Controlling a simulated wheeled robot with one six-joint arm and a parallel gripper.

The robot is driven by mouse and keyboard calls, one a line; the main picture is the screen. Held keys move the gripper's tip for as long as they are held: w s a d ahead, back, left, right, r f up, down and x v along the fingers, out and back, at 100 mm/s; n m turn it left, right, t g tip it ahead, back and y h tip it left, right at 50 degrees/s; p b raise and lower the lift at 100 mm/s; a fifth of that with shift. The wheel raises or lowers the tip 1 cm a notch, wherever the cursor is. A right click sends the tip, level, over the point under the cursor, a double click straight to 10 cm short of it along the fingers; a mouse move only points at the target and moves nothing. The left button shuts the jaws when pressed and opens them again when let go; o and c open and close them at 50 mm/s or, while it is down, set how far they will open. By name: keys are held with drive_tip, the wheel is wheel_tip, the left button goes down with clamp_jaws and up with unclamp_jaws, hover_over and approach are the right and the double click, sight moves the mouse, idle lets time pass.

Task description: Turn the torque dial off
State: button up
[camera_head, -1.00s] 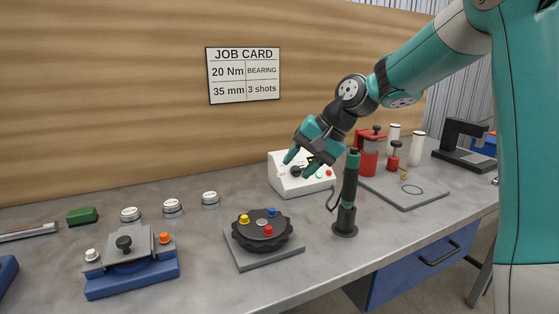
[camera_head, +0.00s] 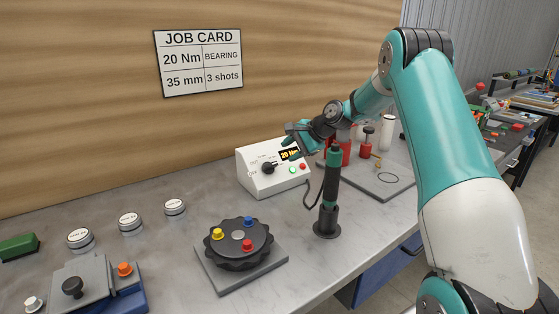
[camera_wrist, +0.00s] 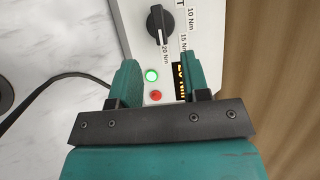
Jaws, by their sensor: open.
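The torque dial (camera_head: 268,168) is a black knob on the front of a white control box (camera_head: 262,184). An "OFF" label is at its lower left. The box's display (camera_head: 290,154) reads 20 Nm. In the wrist view the dial (camera_wrist: 160,25) shows beyond the fingertips, its white mark towards the "20 Nm" label. My gripper (camera_head: 291,141) is over the upper right of the box, near the display. Its two teal fingers are apart with nothing between them, and the dial is clear of them. The wrist view (camera_wrist: 160,66) shows the gap, with a lit green button and red button beyond.
A black and green driver (camera_head: 329,190) stands upright in a holder right of the box, its cable close by. A round black fixture (camera_head: 238,262) with coloured knobs is in front. Red presses (camera_head: 366,142) stand on a grey plate behind.

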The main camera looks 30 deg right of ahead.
sight(272, 164)
drive_tip(key=p+x, duration=0.1)
drive_tip(key=x, duration=0.8)
